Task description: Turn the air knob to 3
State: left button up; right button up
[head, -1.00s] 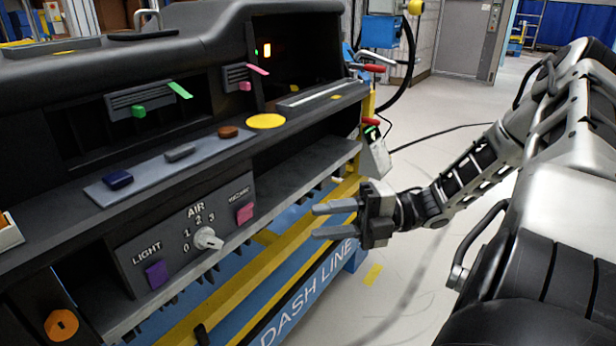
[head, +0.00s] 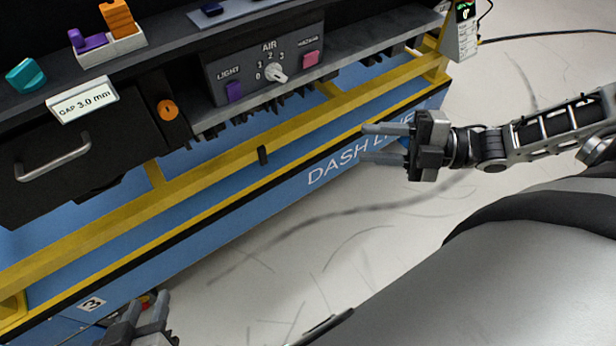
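The air knob (head: 277,75) is a small pale knob on the grey control panel (head: 225,95), under the word AIR, with the numbers 0, 1, 2 and 3 around it. I cannot tell clearly which number it points to. My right gripper (head: 370,144) is open and empty, its fingers pointing left, in front of the lower frame and below and to the right of the knob. My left gripper (head: 146,308) shows at the bottom left edge, low down and far from the panel.
A drawer handle (head: 52,158), gap label (head: 84,100) and small parts tray (head: 108,45) are at the left. A yellow rail (head: 190,181) runs below. Open floor lies in front.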

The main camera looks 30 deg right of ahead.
jog(key=a+f+m+h+p, duration=0.1)
jog(key=a+f+m, duration=0.2)
jog(key=a, duration=0.3)
jog(key=a+f+m+t+h, duration=0.1)
jog(key=a+f+m, duration=0.1)
jog(key=a+m, duration=0.3)
jog(key=a+f+m+h+p, duration=0.1)
jog(key=a+f+m, duration=0.15)
jog(key=a, duration=0.35)
jog(key=shift+s+d+f+m+g+h+p, duration=0.15)
jog(key=shift+s+f+m+h, duration=0.25)
jog(key=shift+f+m+h, duration=0.8)
jog(key=shift+s+d+f+m+g+h+p, duration=0.1)
jog(key=shift+s+f+m+h+p, duration=0.25)
jog(key=shift+m+h, duration=1.6)
jog(key=shift+s+d+f+m+g+h+p, duration=0.15)
jog(key=shift+s+f+m+h, duration=0.5)
jog(key=shift+m, duration=1.75)
jog(key=shift+w+f, duration=0.15)
jog(key=shift+f, duration=0.05)
